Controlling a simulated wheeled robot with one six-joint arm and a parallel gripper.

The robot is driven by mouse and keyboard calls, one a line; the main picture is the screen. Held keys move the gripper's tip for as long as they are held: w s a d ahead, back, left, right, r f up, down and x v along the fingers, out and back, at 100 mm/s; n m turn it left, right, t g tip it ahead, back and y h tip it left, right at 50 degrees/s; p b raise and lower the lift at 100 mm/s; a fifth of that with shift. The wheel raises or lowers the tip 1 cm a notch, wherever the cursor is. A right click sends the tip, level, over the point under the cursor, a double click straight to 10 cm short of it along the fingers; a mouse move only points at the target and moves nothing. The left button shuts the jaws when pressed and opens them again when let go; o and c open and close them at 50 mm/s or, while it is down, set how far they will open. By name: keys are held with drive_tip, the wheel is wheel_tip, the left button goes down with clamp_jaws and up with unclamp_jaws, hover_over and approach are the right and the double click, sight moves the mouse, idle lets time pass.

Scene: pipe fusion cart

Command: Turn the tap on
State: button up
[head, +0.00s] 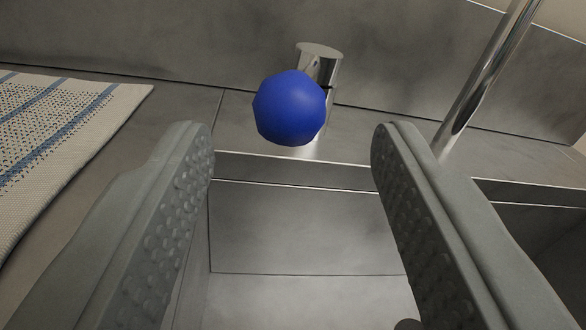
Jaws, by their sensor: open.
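The tap's control is a short chrome post (321,62) with a blue faceted knob (290,107) on its near side. It stands on the ledge behind the sink, in the upper middle of the head view. A tall chrome pipe (485,80), which looks like the spout, rises to its right and leaves the top of the frame. My gripper (291,140) is open, its two grey padded fingers spread left and right. The knob shows between and beyond the fingertips, touching neither. No water is in sight.
A metal sink basin (300,230) lies below and between my fingers. A woven cloth with blue stripes (55,125) lies on the counter at the left. A grey wall panel (180,40) stands close behind the post and pipe.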

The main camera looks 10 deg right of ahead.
drive_tip(key=s, duration=0.6)
drive_tip(key=shift+s+a, duration=0.2)
drive_tip(key=shift+a, duration=0.05)
drive_tip(key=shift+c, duration=0.2)
